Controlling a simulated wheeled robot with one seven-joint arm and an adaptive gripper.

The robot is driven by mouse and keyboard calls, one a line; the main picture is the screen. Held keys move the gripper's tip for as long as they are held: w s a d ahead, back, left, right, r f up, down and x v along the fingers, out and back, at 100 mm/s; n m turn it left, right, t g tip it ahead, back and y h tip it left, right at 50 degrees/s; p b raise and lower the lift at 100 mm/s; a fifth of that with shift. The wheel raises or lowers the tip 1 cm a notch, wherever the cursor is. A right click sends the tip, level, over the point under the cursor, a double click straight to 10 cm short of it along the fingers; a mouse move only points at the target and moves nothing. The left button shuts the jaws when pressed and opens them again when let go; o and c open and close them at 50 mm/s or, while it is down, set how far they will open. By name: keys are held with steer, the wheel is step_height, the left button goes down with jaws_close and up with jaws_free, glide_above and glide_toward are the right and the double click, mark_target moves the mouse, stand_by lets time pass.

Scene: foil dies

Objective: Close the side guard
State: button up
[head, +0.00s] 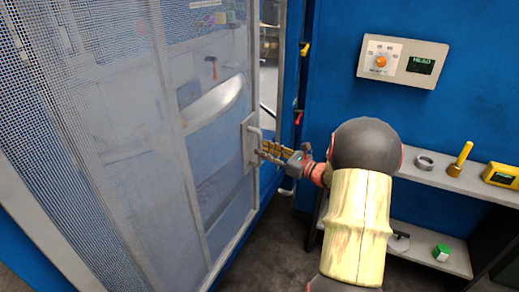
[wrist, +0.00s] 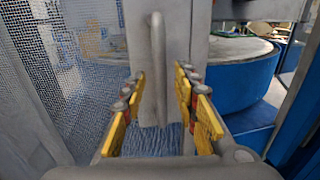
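The side guard (head: 165,130) is a grey-framed mesh door filling the left of the head view; its mesh also shows in the wrist view (wrist: 80,70). It stands ajar, with a gap between its right edge and the blue machine frame. Its upright grey handle (head: 252,140) is near that edge, and it shows in the wrist view (wrist: 157,65). My gripper (head: 268,150) is at the handle. In the wrist view the yellow-padded fingers (wrist: 160,82) are apart, one on each side of the handle, with visible space between. I cannot tell whether either finger touches it.
A control panel (head: 402,60) with an orange knob is on the blue wall (head: 440,120). A shelf (head: 440,181) at right holds a ring (head: 425,163), a yellow-handled tool (head: 460,159) and a yellow device (head: 501,175). A large round drum (wrist: 235,75) shows through the gap.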

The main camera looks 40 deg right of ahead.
steer(key=shift+w+a, duration=0.15)
steer(key=shift+w, duration=0.55)
steer(key=shift+w+a, duration=0.1)
steer(key=shift+w, duration=0.6)
steer(key=shift+c, duration=0.8)
jaws_close()
